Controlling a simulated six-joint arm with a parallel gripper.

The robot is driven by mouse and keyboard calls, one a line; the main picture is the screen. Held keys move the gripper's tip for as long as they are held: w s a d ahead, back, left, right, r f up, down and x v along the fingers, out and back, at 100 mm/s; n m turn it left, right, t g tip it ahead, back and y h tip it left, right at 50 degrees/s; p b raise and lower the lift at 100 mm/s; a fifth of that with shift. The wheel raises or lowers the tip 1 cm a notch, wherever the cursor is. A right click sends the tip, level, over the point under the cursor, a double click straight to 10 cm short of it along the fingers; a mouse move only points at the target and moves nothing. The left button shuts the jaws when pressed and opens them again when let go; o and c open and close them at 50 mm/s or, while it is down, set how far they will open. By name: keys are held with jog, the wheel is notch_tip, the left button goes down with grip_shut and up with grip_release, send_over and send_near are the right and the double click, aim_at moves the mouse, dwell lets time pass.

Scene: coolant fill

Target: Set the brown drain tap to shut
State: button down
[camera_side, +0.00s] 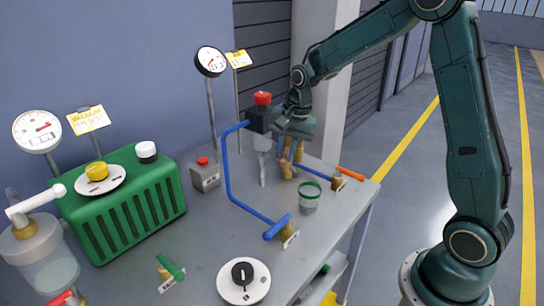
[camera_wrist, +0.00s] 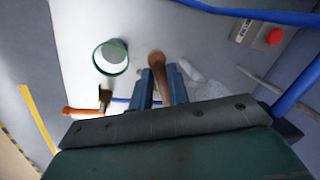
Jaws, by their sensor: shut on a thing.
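The brown drain tap (camera_side: 286,169) is on the grey bench under my gripper, partly hidden by the fingers. In the wrist view its brown handle (camera_wrist: 157,62) runs between the two blue-grey fingers, and its rounded end sticks out past their tips. My gripper (camera_side: 292,152) points down at the tap from above. It is shut on the handle, as the wrist view also shows (camera_wrist: 162,75). The tap's body and the markings by it are hidden, so I cannot tell which setting it is at.
A green-rimmed cup (camera_side: 309,197) and an orange-handled tap (camera_side: 350,174) stand close by. A blue hose (camera_side: 228,165) bends down to a blue-handled tap (camera_side: 280,228). A grey box with a red button (camera_side: 205,174) and a green tank (camera_side: 125,205) stand farther left.

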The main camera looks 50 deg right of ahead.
jog(key=shift+w, duration=0.1)
jog(key=m, duration=0.2)
jog(key=w+m, duration=0.1)
jog(key=shift+a+m+h, duration=0.25)
jog(key=shift+m+h, duration=0.05)
jog(key=shift+w+r+m, duration=0.1)
jog(key=shift+w+m, duration=0.2)
jog(key=shift+m, duration=0.7)
jog(key=c, duration=1.3)
grip_release()
jog(key=shift+c, duration=0.2)
notch_tip(320, 180, up, 14)
jog(key=s, duration=0.2)
jog(key=shift+s+f, duration=0.25)
jog(key=shift+s, duration=0.1)
